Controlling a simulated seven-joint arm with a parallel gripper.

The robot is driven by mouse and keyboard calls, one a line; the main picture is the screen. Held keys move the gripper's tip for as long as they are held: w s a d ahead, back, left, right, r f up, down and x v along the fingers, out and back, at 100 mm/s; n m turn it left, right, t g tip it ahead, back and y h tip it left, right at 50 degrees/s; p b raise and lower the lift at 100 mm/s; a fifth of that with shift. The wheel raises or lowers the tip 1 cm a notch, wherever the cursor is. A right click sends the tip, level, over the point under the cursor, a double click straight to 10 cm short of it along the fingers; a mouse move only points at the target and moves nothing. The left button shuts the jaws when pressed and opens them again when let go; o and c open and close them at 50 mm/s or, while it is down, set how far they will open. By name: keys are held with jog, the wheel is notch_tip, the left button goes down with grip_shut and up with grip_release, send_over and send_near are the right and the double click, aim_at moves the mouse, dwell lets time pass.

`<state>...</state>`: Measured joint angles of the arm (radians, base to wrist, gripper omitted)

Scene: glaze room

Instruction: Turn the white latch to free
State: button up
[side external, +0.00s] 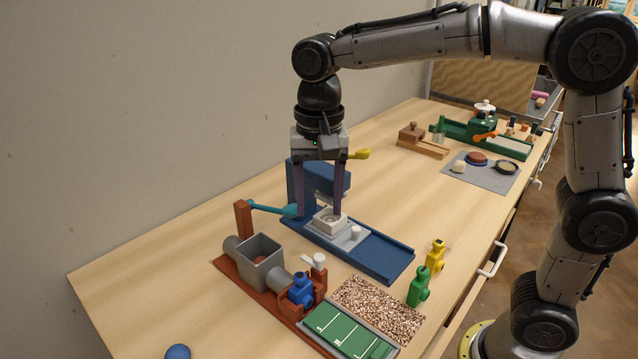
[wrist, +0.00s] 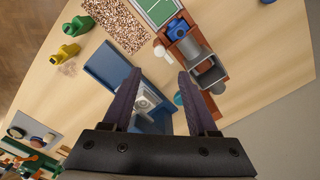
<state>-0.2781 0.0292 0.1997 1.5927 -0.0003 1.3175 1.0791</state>
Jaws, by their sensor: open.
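The white latch (side external: 317,262) stands at the near right end of the red-brown base, beside a blue fitting (side external: 301,290). The latch's free and locked marks cannot be made out.
The blue press (side external: 375,255) carries a pale block (side external: 330,218) below my gripper. A teal lever (side external: 272,208) and grey hopper (side external: 260,262) stand to the left. A speckled tray (side external: 378,308), green board (side external: 345,330) and green figure (side external: 419,287) lie nearer. The back left tabletop is clear.

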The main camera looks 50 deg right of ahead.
jog(key=shift+r, duration=1.55)
jog(key=s+d+r+t, duration=0.35)
jog(key=s+d, duration=0.35)
jog(key=s, duration=0.3)
jog(key=s+d+f+n+t, duration=0.2)
jog(key=s+d+f+n, duration=0.1)
jog(key=s+f+n, duration=0.5)
jog(key=shift+s+f+n, duration=0.3)
jog(key=shift+f+n, duration=0.1)
jog(key=shift+n, duration=0.2)
